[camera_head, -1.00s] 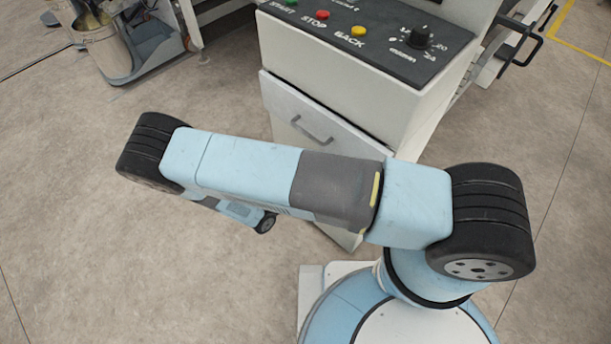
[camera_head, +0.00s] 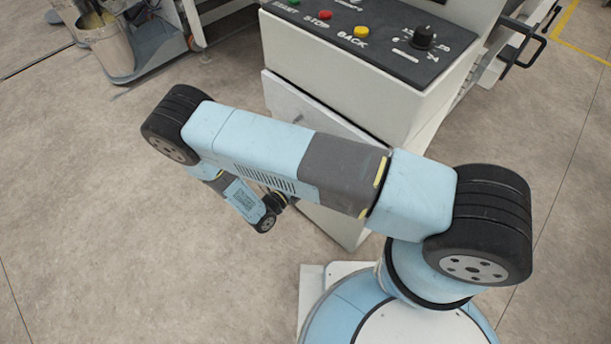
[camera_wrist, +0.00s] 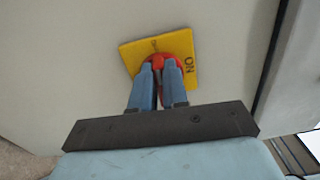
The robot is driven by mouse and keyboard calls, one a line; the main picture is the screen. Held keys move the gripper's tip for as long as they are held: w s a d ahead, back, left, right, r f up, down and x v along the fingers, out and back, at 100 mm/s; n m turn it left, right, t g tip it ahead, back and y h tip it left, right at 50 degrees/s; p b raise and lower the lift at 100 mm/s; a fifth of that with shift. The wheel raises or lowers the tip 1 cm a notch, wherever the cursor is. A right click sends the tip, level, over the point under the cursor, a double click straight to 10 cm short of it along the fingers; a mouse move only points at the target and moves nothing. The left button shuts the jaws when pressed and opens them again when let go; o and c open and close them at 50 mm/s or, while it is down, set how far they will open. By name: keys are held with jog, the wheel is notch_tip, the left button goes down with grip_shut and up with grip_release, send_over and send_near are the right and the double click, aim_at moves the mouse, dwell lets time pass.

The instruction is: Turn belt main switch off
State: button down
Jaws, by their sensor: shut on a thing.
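The belt main switch shows in the wrist view as a red knob (camera_wrist: 158,61) on a square yellow plate (camera_wrist: 184,42). The plate is on a pale panel and looks tilted in the picture. "ON" is printed near its right edge. My gripper (camera_wrist: 162,68) has its two blue fingers closed in on the red knob, which they partly hide. The knob's exact angle is hard to make out. In the head view my arm covers the switch and my gripper.
The control cabinet (camera_head: 330,85) stands in front of me with START, STOP and BACK buttons and a black dial (camera_head: 423,37) on top. A metal bucket (camera_head: 108,47) is at the far left. The floor at left is open.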

jog(key=shift+a+f+n, duration=0.15)
jog(key=shift+f+n, duration=0.05)
jog(key=shift+n, duration=0.3)
jog(key=c, duration=1.1)
grip_release()
jog(key=shift+c, duration=0.2)
jog(key=v, duration=1.3)
jog(key=shift+s+a, duration=0.15)
jog(key=shift+s, duration=0.2)
